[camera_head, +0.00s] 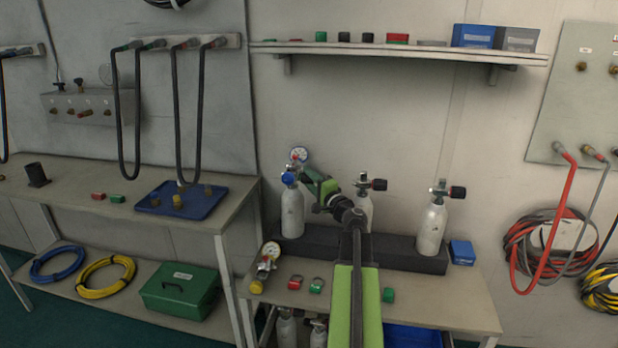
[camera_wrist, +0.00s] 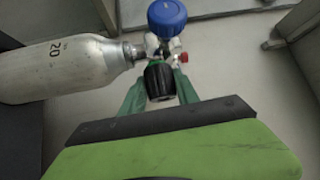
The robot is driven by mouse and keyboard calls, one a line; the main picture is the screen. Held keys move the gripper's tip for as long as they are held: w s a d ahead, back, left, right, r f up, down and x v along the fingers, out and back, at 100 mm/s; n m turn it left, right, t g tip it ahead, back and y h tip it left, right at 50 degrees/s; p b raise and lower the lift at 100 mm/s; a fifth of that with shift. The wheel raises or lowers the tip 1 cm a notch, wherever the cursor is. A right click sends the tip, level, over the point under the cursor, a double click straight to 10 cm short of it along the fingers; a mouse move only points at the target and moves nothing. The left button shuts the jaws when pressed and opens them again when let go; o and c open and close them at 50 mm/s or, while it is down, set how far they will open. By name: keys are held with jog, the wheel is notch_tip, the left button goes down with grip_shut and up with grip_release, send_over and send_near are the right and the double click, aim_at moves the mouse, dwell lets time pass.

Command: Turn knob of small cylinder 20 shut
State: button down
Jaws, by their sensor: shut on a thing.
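Small cylinder 20 (camera_head: 292,213) stands upright at the left end of the dark block on the bench. It lies sideways in the wrist view (camera_wrist: 62,70), with the number 20 readable on its grey body. Its valve carries a black knob (camera_wrist: 158,80) and a round blue cap (camera_wrist: 167,17). My gripper (camera_wrist: 160,75) has its green fingers on either side of the black knob and is shut on it. In the head view my gripper (camera_head: 312,184) reaches the cylinder's valve from the right and hides the knob.
Two more small cylinders stand on the dark block (camera_head: 400,250): one mostly behind my arm, one at the right (camera_head: 432,230). A gauge (camera_head: 299,154) shows just above cylinder 20's valve. A regulator with a gauge (camera_head: 268,262) lies at the front left. A shelf (camera_head: 400,50) hangs above.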

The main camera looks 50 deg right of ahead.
jog(key=m+g+p, duration=0.1)
jog(key=p, duration=0.1)
jog(key=m+g+p, duration=0.1)
jog(key=p, duration=0.1)
jog(key=shift+r, duration=0.35)
jog(key=shift+f+m+g+y+p, duration=0.2)
jog(key=shift+m+g+y+p, duration=0.3)
jog(key=shift+p, duration=0.7)
jog(key=shift+f, duration=0.1)
jog(key=c, duration=0.9)
grip_release()
